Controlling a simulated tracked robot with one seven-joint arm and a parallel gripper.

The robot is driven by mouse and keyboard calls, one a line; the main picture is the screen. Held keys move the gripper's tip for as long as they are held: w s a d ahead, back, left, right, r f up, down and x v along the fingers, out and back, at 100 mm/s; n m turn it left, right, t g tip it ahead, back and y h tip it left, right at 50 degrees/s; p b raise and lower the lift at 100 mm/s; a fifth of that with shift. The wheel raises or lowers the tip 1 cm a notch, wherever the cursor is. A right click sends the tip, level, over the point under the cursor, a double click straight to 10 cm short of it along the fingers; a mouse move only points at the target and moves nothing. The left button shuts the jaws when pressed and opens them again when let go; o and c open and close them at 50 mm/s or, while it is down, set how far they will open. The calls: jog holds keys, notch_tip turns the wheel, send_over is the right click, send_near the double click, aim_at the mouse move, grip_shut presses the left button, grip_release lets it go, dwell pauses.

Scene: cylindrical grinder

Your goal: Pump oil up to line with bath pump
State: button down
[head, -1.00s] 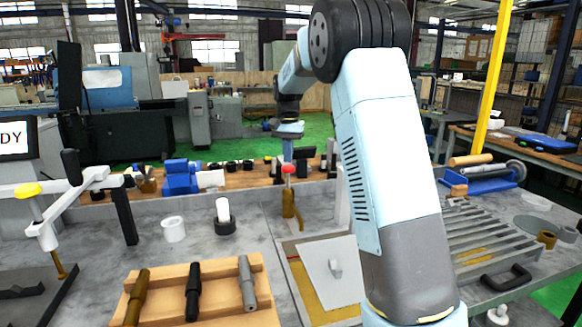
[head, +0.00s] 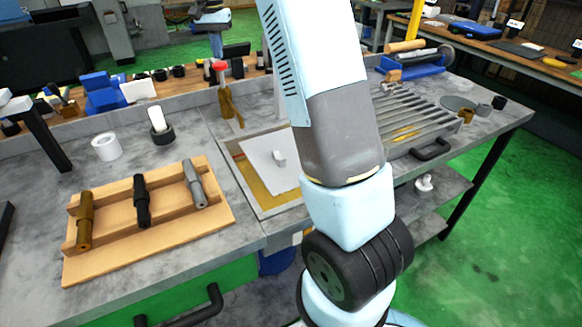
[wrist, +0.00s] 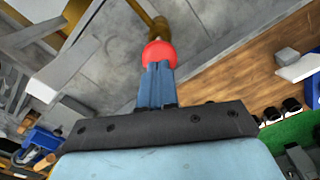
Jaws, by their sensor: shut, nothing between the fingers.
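The bath pump (head: 230,106) is a brass upright with a red knob (head: 220,66) on top, standing at the back edge of the oil bath. The bath (head: 254,187) is a recessed tray with yellow-brown oil showing beside a pale plate (head: 270,160) that covers much of it. My gripper (head: 217,52) is just above the red knob. In the wrist view my gripper (wrist: 158,72) has its blue fingers together, with the red knob (wrist: 159,53) right at their tips. Whether they touch is not clear. The brass pump body (wrist: 160,28) shows behind the knob.
A wooden rack (head: 220,217) with several dark and metal spindles lies left of the bath. A ribbed grey plate (head: 425,118) lies right. My arm hides part of the bath's right side.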

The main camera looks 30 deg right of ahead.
aim_at(220, 63)
jog(key=shift+f, duration=0.4)
jog(key=shift+f, duration=0.35)
jog(key=shift+f, duration=2.05)
jog(key=shift+r, duration=2.8)
jog(key=shift+f, duration=0.15)
